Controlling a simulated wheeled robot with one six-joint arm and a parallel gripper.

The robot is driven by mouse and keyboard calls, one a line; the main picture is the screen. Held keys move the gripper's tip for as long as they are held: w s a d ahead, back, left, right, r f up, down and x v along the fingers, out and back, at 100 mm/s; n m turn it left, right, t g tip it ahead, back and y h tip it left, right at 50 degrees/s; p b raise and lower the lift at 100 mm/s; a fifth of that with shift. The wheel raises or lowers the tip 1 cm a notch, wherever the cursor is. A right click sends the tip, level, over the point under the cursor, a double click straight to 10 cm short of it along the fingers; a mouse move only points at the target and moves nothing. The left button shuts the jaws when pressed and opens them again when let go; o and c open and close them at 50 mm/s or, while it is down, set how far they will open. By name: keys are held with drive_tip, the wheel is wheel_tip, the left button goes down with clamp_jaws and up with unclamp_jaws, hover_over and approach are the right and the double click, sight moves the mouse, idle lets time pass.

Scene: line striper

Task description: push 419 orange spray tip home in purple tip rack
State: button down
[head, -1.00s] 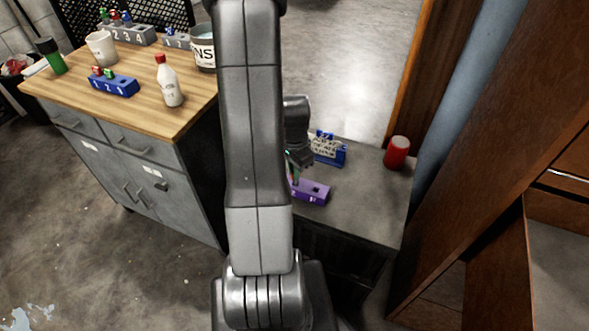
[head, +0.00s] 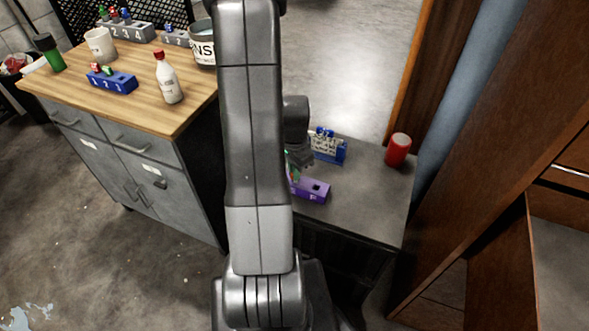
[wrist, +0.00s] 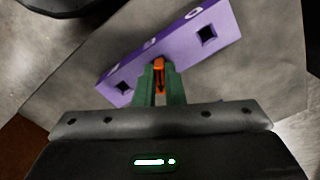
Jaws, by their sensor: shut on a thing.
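The purple tip rack (head: 314,190) lies on the low grey bench, partly hidden behind my arm in the head view. In the wrist view the rack (wrist: 185,42) runs diagonally and shows an empty square hole near each end. My gripper (wrist: 160,72) is over the rack's middle, its green fingers shut on the orange spray tip (wrist: 159,66). The tip's lower end is hidden, so I cannot tell how deep it sits in the middle hole. In the head view my gripper (head: 294,166) is mostly hidden by my arm.
A blue holder (head: 328,151) with blue-topped tips stands behind the purple rack. A red can (head: 397,150) stands at the bench's right. The wooden-topped cabinet (head: 140,110) at left holds a blue rack (head: 112,81), a bottle (head: 168,78) and cups.

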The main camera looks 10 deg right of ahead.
drive_tip(key=shift+f+b, duration=0.45)
drive_tip(key=shift+f, duration=0.15)
drive_tip(key=c, duration=1.1)
unclamp_jaws()
drive_tip(key=shift+r, duration=0.1)
drive_tip(key=shift+r+p, duration=2.65)
drive_tip(key=shift+r, duration=0.9)
drive_tip(key=shift+f, duration=0.15)
wheel_tip(320, 180, down, 7)
drive_tip(key=b, duration=0.5)
